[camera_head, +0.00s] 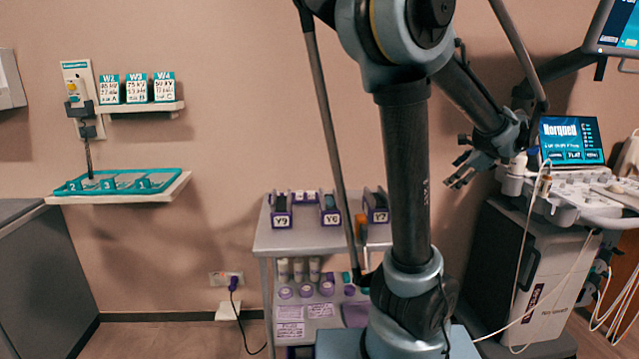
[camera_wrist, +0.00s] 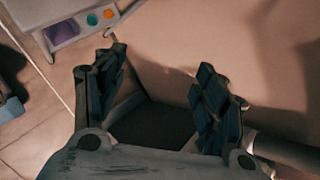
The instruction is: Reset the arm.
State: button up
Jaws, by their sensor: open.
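My gripper (camera_head: 462,171) is at the right in the head view, hanging at the end of my folded arm. It is in the air between the trolley and the ultrasound machine. In the wrist view my gripper (camera_wrist: 160,100) has its two dark fingers spread apart, with nothing between them. Behind the fingers are the beige wall and a dark patch. My arm rises in the middle of the head view and hides part of the trolley and the wall.
A grey trolley (camera_head: 285,241) with labelled holders stands left of my arm. The ultrasound machine (camera_head: 545,270), with a lit screen (camera_head: 571,139) and loose cables, stands close right of my gripper. A wall shelf (camera_head: 150,191) bears a teal tray (camera_head: 75,188). Open floor lies at the lower left.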

jog(key=s+a+f+n+g, duration=0.1)
jog(key=s+a+f+n, duration=0.1)
jog(key=s+a+n, duration=0.3)
jog(key=s+a+f+n+g, duration=0.1)
jog(key=a+f+n+g, duration=0.15)
jog(key=a, duration=0.45)
jog(key=s+a+f+n+g, duration=0.1)
jog(key=s+a+f+n, duration=0.2)
jog(key=a, duration=0.4)
jog(key=s+a+f+n+g+h, duration=0.1)
jog(key=s+a+f+n, duration=0.1)
jog(key=s+f+n, duration=0.2)
jog(key=s+a+f+n+g+h, duration=0.1)
jog(key=s+a+f+n, duration=0.2)
jog(key=s+f+n, duration=0.2)
jog(key=shift+s+a+f+n+h, duration=0.3)
jog(key=shift+s+n+h, duration=0.1)
jog(key=shift+s+n, duration=1.7)
jog(key=shift+w+n, duration=0.25)
jog(key=shift+w, duration=0.05)
